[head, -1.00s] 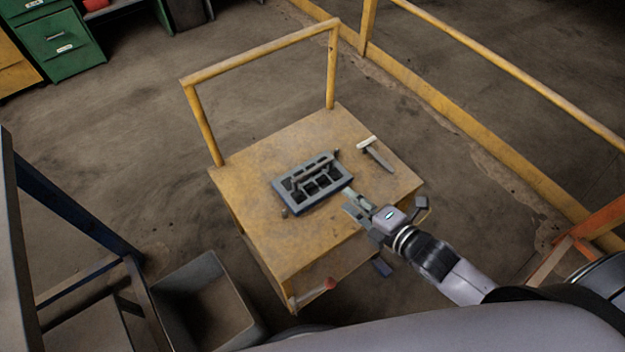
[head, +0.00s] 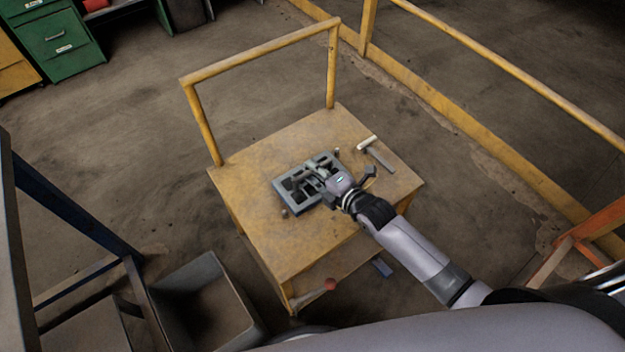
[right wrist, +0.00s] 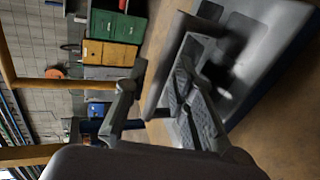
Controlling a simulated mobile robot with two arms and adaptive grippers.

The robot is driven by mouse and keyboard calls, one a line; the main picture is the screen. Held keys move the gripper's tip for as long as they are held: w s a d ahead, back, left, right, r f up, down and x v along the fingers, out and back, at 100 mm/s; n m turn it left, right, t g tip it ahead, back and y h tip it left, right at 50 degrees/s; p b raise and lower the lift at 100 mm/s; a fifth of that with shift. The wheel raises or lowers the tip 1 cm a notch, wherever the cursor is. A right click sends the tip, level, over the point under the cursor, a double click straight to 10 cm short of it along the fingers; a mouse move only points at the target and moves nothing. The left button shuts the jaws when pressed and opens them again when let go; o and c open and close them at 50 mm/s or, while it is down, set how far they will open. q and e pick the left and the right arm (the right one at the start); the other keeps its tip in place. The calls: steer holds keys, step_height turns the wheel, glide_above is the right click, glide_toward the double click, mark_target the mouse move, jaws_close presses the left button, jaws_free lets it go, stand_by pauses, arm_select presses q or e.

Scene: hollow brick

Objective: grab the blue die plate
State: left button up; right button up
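The blue-grey die plate (head: 296,207) lies on top of the yellow cart (head: 260,235). It is a rectangular block with several dark openings and a raised bar across it. My right gripper (head: 321,173) is over the plate and hides its right part and most of the bar. In the right wrist view, the plate (right wrist: 268,62) fills the upper right, with the bar (right wrist: 168,65) close to the fingers. The right gripper's fingers (right wrist: 157,84) are apart, with the bar seen between them; I cannot tell whether they touch it. My left gripper is not in view.
A hammer (head: 376,153) lies on the cart to the right of the plate. The cart's yellow push handle (head: 262,52) rises at the back. A grey bin (head: 205,305) stands at lower left. A yellow rail (head: 480,125) runs along the right. The cart's front left is clear.

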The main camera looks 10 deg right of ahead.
steer(key=shift+w+a+f, duration=0.25)
steer(key=shift+w+f, duration=0.05)
steer(key=shift+w, duration=0.25)
steer(key=shift+c, duration=0.4)
jaws_close()
steer(key=shift+w+r, duration=0.1)
steer(key=shift+r, duration=0.15)
